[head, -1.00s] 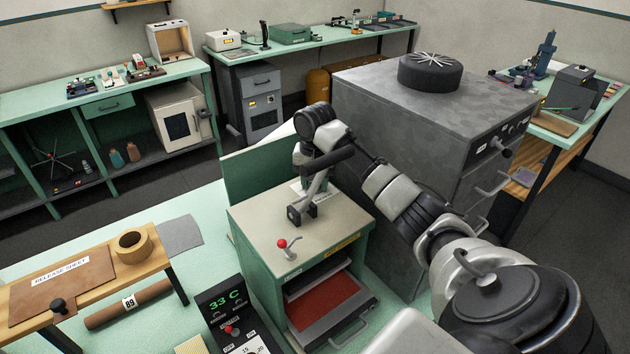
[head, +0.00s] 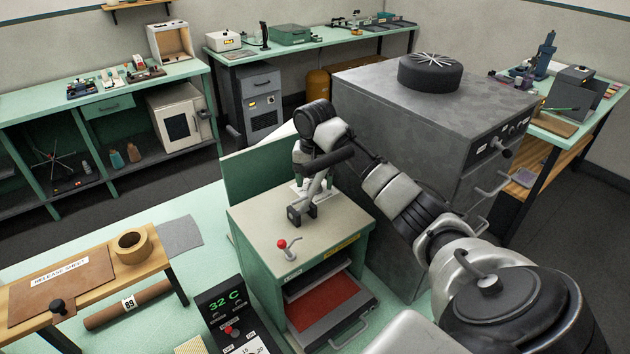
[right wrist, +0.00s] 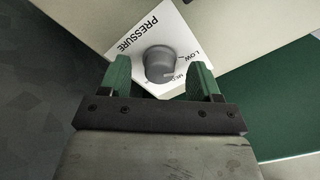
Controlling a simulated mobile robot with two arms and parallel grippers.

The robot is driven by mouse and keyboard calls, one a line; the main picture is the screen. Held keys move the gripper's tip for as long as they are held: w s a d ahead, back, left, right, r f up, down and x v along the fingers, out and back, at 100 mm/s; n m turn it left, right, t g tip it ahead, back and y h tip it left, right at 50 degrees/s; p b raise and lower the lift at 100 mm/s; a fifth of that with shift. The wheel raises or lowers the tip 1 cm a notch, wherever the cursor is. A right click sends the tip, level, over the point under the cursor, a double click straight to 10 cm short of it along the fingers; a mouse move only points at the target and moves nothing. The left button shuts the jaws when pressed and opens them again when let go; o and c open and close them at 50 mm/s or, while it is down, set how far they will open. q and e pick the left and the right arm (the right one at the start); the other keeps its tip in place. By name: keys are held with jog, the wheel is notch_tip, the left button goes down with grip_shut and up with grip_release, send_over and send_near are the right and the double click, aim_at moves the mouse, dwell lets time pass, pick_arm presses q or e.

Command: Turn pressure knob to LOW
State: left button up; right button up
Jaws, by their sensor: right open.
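The pressure knob (right wrist: 159,64) is a grey round knob on a white plate (right wrist: 185,20) marked PRESSURE, LOW and MED in the right wrist view. A light mark on the knob points toward the right, near MED. My right gripper (right wrist: 160,75) is open, with one green finger on each side of the knob and gaps to it. In the head view my right gripper (head: 299,213) is above the top of the green press cabinet (head: 343,208); the arm hides most of the plate there. My left gripper is not in view.
A red-tipped lever (head: 283,244) stands at the cabinet's front corner. An open red-lined drawer (head: 330,300) is below it. A large grey cabinet (head: 400,130) stands behind my right arm. A readout (head: 224,300) shows 32 C at the front.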

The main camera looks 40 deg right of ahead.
notch_tip(320, 180, up, 10)
jog(key=shift+r, duration=0.15)
dwell(0.7)
